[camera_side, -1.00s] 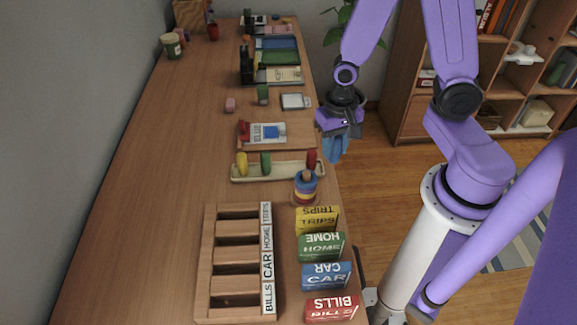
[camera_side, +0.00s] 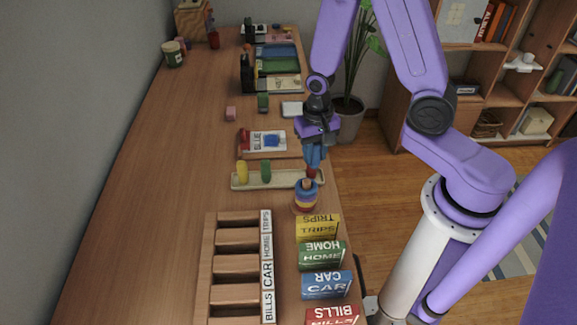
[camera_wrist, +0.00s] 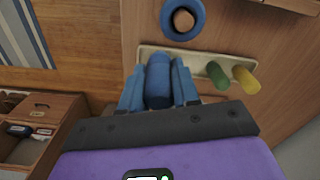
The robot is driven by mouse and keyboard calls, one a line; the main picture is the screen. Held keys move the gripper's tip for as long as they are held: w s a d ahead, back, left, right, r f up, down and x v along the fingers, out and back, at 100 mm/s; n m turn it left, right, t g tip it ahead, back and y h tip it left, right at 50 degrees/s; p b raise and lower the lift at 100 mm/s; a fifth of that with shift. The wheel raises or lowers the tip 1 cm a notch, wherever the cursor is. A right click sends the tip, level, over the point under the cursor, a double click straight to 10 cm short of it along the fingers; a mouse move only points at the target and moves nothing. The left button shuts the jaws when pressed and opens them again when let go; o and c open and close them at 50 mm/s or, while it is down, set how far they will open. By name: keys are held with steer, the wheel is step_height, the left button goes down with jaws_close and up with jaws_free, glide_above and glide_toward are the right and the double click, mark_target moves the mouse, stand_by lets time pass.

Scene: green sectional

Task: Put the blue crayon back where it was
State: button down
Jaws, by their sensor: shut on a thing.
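The blue crayon (camera_wrist: 158,80) is between my gripper's two blue fingers (camera_wrist: 158,88) in the wrist view. In the side view my gripper (camera_side: 314,155) is above the right end of the cream crayon tray (camera_side: 290,179); the crayon is hard to tell from the fingers there. The red crayon (camera_side: 312,173) is just below the fingers; I cannot tell whether they touch. It is hidden in the wrist view. A yellow crayon (camera_side: 242,173) and a green crayon (camera_side: 265,171) stand in the tray's left part, with bare tray between green and red.
A ring stacker (camera_side: 306,198) stands close in front of the tray's right end. Behind the tray is a board with a card and a blue piece (camera_side: 268,142). Labelled blocks (camera_side: 320,254) and a wooden slotted rack (camera_side: 207,265) are nearer. The table's left side is clear.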

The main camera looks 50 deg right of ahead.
steer(key=shift+w+f, duration=0.25)
steer(key=shift+w, duration=0.2)
steer(key=w+f, duration=0.6)
steer(key=w, duration=0.1)
steer(key=shift+a+f, duration=0.2)
steer(key=shift+f, duration=0.1)
steer(key=shift+w+f, duration=0.15)
steer(key=shift+f, duration=1.55)
steer(key=shift+f, duration=0.1)
steer(key=c, duration=0.8)
jaws_free()
